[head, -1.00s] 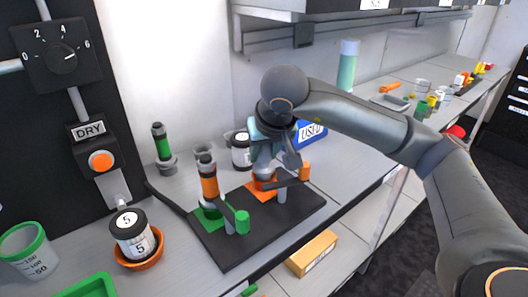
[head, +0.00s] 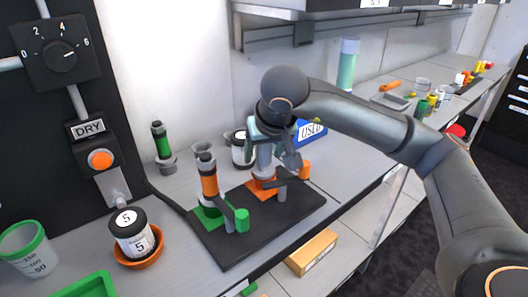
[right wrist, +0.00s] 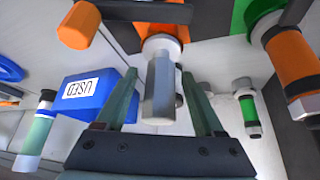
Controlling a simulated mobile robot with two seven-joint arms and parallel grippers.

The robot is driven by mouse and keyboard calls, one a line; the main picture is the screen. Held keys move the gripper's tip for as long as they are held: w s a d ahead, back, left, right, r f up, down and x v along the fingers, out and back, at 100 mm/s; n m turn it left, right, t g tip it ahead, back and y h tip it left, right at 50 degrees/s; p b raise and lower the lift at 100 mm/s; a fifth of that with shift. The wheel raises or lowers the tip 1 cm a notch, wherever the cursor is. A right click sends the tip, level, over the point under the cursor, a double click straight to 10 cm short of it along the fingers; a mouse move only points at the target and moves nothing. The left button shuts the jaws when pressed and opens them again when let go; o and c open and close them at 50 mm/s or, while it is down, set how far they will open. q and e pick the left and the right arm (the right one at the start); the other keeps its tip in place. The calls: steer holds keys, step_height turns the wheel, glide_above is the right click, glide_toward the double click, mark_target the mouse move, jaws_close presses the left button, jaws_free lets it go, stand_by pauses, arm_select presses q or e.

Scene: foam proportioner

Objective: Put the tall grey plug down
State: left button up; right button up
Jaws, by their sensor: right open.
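The tall grey plug (right wrist: 160,90) stands upright in the orange fitting (head: 262,185) on the black base plate (head: 230,251). My right gripper (head: 268,150) is over the plug from above. Its two fingers are spread, one on each side of the plug, with a gap showing on both sides in the right wrist view (right wrist: 159,76). In the head view the gripper partly hides the plug's top. My left gripper is not in view.
Beside it on the plate stands an orange and black plug (head: 209,182) in a green fitting with a green-ended lever (head: 242,220). A blue USED bin (head: 311,133) and a labelled jar (head: 241,150) stand close behind. A green and black plug (head: 161,141) stands further left.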

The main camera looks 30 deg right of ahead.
steer(key=p+v, duration=0.2)
steer(key=v, duration=1)
steer(key=shift+r, duration=0.35)
